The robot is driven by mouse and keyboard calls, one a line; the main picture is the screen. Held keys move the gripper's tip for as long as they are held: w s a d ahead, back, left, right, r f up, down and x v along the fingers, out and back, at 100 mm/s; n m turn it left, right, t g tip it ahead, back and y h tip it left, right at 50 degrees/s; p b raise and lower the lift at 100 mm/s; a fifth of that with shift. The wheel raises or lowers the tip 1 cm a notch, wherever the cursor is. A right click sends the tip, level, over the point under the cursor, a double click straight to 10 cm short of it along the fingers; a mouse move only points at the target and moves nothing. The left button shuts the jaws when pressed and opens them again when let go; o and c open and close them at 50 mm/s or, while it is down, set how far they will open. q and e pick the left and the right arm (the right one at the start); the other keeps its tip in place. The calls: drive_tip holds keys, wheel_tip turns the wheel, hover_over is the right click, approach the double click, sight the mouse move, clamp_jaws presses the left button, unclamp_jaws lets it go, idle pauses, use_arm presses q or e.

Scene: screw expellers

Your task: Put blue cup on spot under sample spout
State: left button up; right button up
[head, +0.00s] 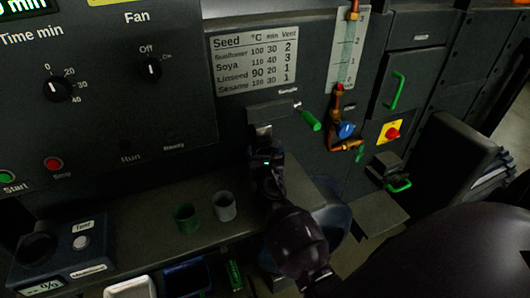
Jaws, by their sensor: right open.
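My right gripper (265,161) reaches up from the bottom of the view. It is open, just below the metal sample spout (268,114). A spot under the spout is hidden behind my gripper and wrist. No clearly blue cup shows; one may be hidden behind my gripper, but I cannot tell. A dark green cup (186,217) and a grey cup (224,206) stand upright on the shelf (130,222), to the left of my right wrist. My left gripper is not in view.
A green-handled lever (311,119) sticks out right of the spout. A large blue-grey container (336,213) stands right of my wrist. A moisture meter box (65,255) is at lower left. White (131,288) and blue (187,276) trays lie below the shelf.

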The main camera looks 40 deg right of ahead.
drive_tip(key=v, duration=1.1)
drive_tip(key=shift+s+a+f, duration=0.1)
drive_tip(key=shift+s, duration=0.3)
